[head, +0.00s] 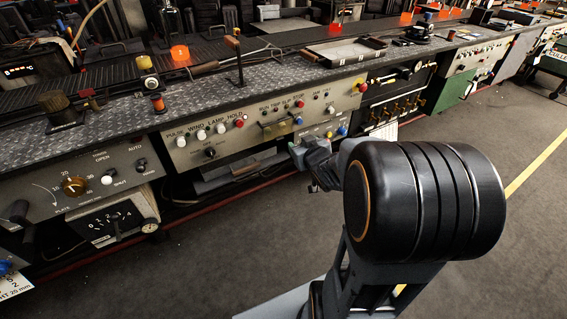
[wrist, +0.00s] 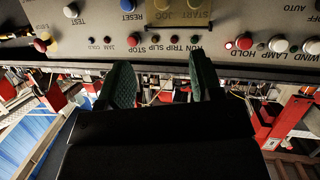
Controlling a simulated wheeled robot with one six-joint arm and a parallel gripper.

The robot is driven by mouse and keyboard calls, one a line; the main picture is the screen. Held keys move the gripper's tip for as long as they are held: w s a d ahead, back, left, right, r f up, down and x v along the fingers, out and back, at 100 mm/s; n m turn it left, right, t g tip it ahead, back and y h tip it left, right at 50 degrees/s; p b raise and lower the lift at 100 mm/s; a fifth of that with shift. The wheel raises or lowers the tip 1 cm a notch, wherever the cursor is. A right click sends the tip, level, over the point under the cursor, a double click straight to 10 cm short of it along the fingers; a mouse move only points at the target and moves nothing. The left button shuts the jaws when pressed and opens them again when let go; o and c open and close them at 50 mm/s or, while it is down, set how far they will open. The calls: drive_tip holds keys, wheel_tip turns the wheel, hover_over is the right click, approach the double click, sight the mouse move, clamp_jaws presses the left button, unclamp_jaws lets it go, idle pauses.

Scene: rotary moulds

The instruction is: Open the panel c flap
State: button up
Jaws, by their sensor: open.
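My gripper (wrist: 163,82) is open and empty, its two green-padded fingers apart in the wrist view. In the head view my gripper (head: 312,156) is in front of the lower right part of the grey control panel (head: 185,129). No label reading panel c is legible. A brass-coloured plate (head: 274,130), possibly the flap, sits on this panel. In the wrist view the panel (wrist: 105,22) appears upside down, and a dark-edged brownish part (wrist: 180,17) lettered START JOG lies beyond the fingertips. I cannot tell whether it is the flap. My gripper and arm hide part of the panel's lower right.
Red, white and blue buttons surround the lettering, including a red one (wrist: 134,39) and a blue one (wrist: 128,6). An open recess (head: 235,170) lies below the panel. A dark panel with brass valves (head: 398,107) stands to the right. The grey floor (head: 200,255) in front is clear.

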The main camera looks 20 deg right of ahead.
sight(281, 139)
wheel_tip(281, 139, down, 8)
drive_tip(key=n+t+y+b, duration=0.1)
drive_tip(key=t+y+b, duration=0.3)
drive_tip(key=b, duration=0.2)
drive_tip(key=w+b, duration=0.2)
drive_tip(key=w, duration=1.1)
drive_tip(key=shift+w+a+b, duration=0.25)
drive_tip(key=shift+a+b, duration=0.15)
clamp_jaws()
